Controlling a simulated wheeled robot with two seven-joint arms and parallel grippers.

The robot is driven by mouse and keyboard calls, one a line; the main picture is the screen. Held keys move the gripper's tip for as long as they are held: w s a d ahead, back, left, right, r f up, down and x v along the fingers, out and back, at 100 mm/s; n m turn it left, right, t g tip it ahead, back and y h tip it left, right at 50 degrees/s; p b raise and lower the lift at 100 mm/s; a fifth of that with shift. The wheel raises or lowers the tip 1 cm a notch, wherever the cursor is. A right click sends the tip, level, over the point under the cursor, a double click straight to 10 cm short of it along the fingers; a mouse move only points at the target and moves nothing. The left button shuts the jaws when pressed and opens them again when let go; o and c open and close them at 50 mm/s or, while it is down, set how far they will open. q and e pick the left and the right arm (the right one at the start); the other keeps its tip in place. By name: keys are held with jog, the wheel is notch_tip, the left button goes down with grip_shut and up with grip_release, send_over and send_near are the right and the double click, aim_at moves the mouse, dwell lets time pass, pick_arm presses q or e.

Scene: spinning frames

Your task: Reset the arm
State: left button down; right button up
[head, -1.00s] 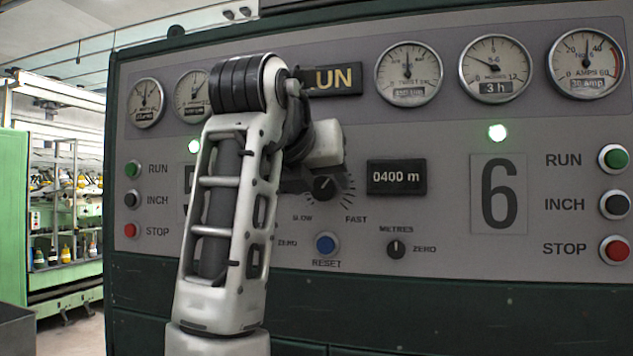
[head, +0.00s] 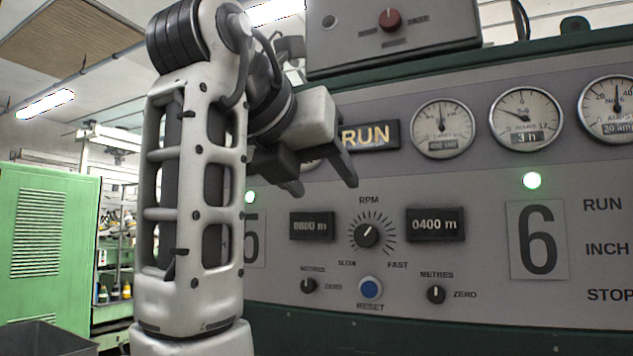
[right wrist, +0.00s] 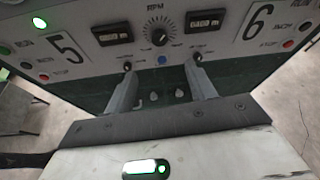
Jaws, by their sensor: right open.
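My right arm rises at the left of the head view and bends over toward the control panel (head: 540,300). My right gripper (head: 322,186) is open and empty, its fingers pointing down in front of the panel, above and left of the RPM knob (head: 367,236). In the right wrist view the two fingers of the gripper (right wrist: 160,80) are spread apart with nothing between them. Whether the fingertips touch the panel cannot be told, but a gap seems to show. My left gripper is not in view.
The panel carries a blue RESET button (head: 370,289), two METRES knobs, counters, round gauges (head: 442,129) and a lit RUN sign (head: 370,136). A grey box with a red knob (head: 390,20) stands on top. A green cabinet (head: 42,240) and a dark bin (head: 45,338) are at the left.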

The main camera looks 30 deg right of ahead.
jog(key=shift+w, duration=0.1)
dwell(0.3)
jog(key=w+d+f+n+t, duration=0.3)
jog(key=w+f+n, duration=1.15)
jog(key=f, duration=0.25)
jog(key=w+a+f+n+t+y, duration=0.1)
jog(key=w+f+n+y, duration=0.1)
jog(key=f+n, duration=0.75)
jog(key=w+a+f+n+t+y, duration=0.1)
jog(key=w+f+n+y, duration=0.3)
jog(key=f, duration=1.1)
jog(key=s+a+f+n+y, duration=0.25)
jog(key=s+f+n, duration=0.4)
jog(key=f, duration=0.45)
jog(key=s+a+f+n+y, duration=0.25)
jog(key=s+f+n, duration=0.4)
jog(key=f, duration=0.45)
jog(key=s+a+f+n+y, duration=0.1)
jog(key=s+f+n, duration=0.2)
jog(key=s, duration=0.3)
jog(key=s+a+f+n+g+y, duration=0.1)
jog(key=s+a+f+n, duration=0.1)
jog(key=s, duration=0.4)
jog(key=s+a+f+n+y, duration=0.1)
jog(key=s+f+n, duration=0.2)
jog(key=s+f, duration=0.2)
jog(key=shift+s+a+n+y, duration=0.3)
jog(key=shift+s+a, duration=0.1)
jog(key=shift+s, duration=0.5)
